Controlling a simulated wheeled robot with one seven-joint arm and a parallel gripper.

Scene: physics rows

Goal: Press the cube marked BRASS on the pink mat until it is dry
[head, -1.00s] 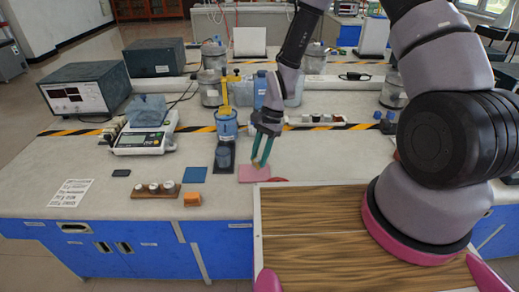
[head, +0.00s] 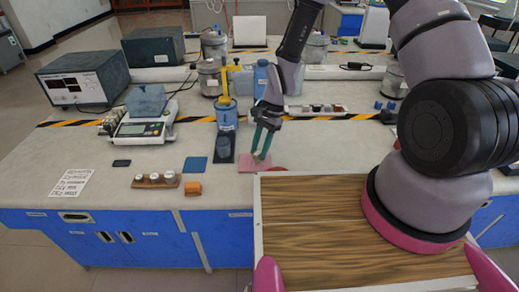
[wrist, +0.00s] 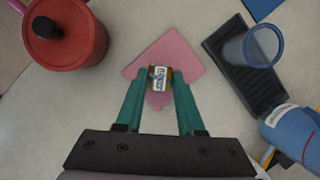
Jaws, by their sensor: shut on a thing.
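A small brass-coloured cube (wrist: 160,78) with a white label sits between my gripper's (wrist: 160,82) green fingers in the wrist view. The label's lettering is too small to read surely. The pink mat (wrist: 184,50) lies right under the cube; a pink corner also shows between the fingers. In the head view my gripper (head: 261,155) points down over the pink mat (head: 246,165) near the bench's front edge, with the cube (head: 258,160) only a small brownish patch at the fingertips. I cannot tell whether the cube touches the mat.
A red lidded pot (wrist: 68,48) stands left of the mat in the wrist view. In the head view, a blue mat (head: 195,164) and orange block (head: 192,189) lie further left.

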